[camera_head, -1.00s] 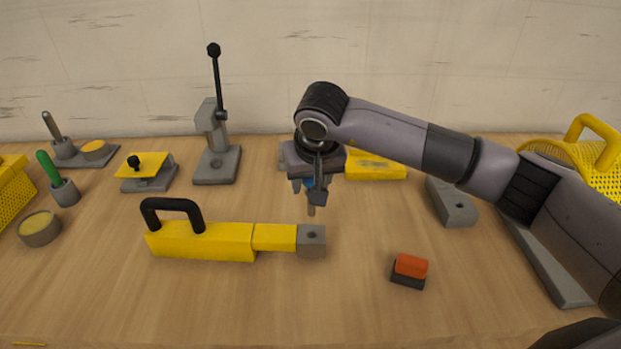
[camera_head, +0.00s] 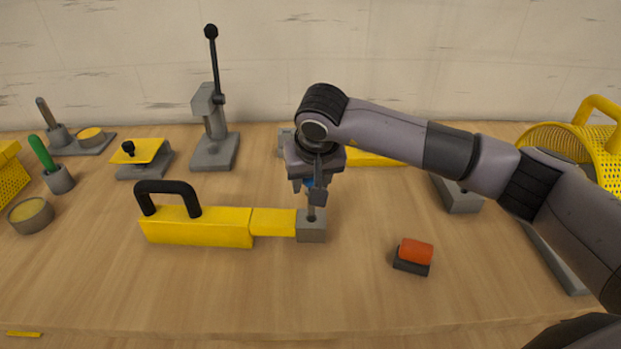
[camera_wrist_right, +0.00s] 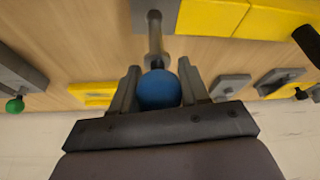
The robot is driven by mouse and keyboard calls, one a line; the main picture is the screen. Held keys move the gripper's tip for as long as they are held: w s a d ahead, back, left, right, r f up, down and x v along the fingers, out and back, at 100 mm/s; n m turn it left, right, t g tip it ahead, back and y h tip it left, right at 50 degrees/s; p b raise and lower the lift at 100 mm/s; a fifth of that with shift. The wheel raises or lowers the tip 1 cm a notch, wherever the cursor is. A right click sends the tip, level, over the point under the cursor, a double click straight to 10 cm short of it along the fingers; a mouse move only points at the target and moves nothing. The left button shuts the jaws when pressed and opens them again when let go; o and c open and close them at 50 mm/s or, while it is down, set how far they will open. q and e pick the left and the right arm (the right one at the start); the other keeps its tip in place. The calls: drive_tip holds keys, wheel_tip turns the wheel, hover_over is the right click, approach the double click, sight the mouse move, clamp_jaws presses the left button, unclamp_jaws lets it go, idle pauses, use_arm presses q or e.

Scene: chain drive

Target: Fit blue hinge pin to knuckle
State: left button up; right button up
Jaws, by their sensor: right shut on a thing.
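The blue hinge pin (camera_wrist_right: 158,90) has a round blue head and a grey shank. My right gripper (camera_head: 312,190) is shut on its head and holds it upright, shank down. The knuckle is a grey block (camera_head: 311,228) at the right end of a yellow bar with a black handle. In the head view the shank's lower end meets the top of this block, at its hole. How deep it sits in the hole I cannot tell. In the right wrist view the shank reaches the grey block (camera_wrist_right: 172,14). My left gripper is not in view.
An orange and black piece (camera_head: 414,255) lies to the right of the knuckle. A lever press (camera_head: 214,150) stands behind. A yellow piece (camera_head: 376,160) and a grey block (camera_head: 462,198) lie behind my right arm. The table front is mostly clear.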

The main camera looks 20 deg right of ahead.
drive_tip(key=shift+b, duration=0.6)
idle(1.1)
drive_tip(key=shift+f+b, duration=1.25)
drive_tip(key=shift+f, duration=0.25)
drive_tip(key=shift+f+b, duration=0.6)
drive_tip(key=shift+f, duration=0.15)
drive_tip(key=shift+f+b, duration=0.9)
drive_tip(key=shift+f, duration=0.1)
drive_tip(key=o, duration=1.1)
drive_tip(key=shift+o, duration=0.6)
drive_tip(key=shift+s, duration=0.1)
drive_tip(key=shift+v, duration=3.6)
